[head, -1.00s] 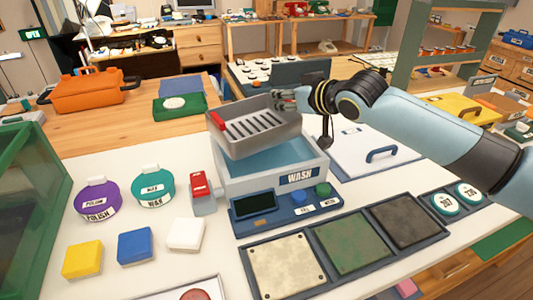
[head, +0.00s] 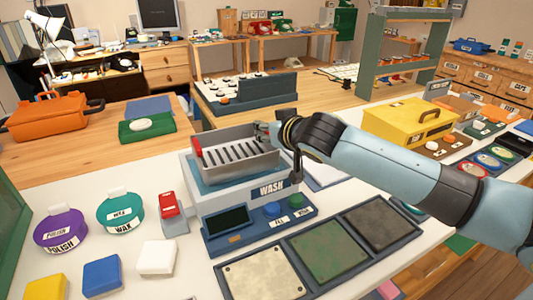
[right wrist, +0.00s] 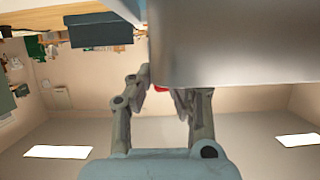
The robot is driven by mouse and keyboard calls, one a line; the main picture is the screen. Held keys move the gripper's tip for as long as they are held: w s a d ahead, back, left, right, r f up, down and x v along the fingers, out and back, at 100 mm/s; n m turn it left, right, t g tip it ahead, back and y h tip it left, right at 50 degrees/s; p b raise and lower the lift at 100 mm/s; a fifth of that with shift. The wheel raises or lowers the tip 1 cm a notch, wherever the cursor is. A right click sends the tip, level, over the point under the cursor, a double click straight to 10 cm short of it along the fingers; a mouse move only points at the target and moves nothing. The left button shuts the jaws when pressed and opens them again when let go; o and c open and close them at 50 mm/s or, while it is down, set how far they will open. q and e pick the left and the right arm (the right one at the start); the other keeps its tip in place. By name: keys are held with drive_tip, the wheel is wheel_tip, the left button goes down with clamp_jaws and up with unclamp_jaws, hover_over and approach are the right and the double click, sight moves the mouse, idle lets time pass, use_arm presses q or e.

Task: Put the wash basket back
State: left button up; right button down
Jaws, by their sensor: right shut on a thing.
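The wash basket (head: 240,150) is a grey slotted tray with a red tab at its left end. It sits over the mouth of the grey wash tank (head: 230,197), which bears a WASH label, and looks slightly tilted; I cannot tell whether it rests on the tank. My right gripper (head: 264,135) is shut on the basket's back right rim. In the right wrist view the fingers (right wrist: 168,88) meet the basket's grey wall (right wrist: 235,45), which hides much of the view. My left gripper is not in view.
A control panel (head: 235,240) fronts the tank, with three coloured pads (head: 330,248) in front. A red-topped block (head: 171,205), the wax tin (head: 120,212) and polish tin (head: 60,232) stand left. An orange toolbox (head: 48,118) and yellow case (head: 408,122) are farther back.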

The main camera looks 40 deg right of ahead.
sight(263, 146)
drive_tip(key=shift+s+f, duration=0.15)
drive_tip(key=shift+f, duration=0.25)
wheel_tip(263, 146, down, 4)
drive_tip(key=b, duration=0.4)
drive_tip(key=shift+b, duration=0.4)
drive_tip(key=shift+r, duration=0.25)
drive_tip(key=shift+f, duration=0.6)
drive_tip(key=c, duration=1.3)
unclamp_jaws()
drive_tip(key=shift+f, duration=0.1)
drive_tip(key=shift+c, duration=0.2)
drive_tip(key=shift+r, duration=0.25)
drive_tip(key=r+p+v, duration=0.1)
drive_tip(key=v, duration=1.1)
drive_tip(key=shift+p, duration=0.35)
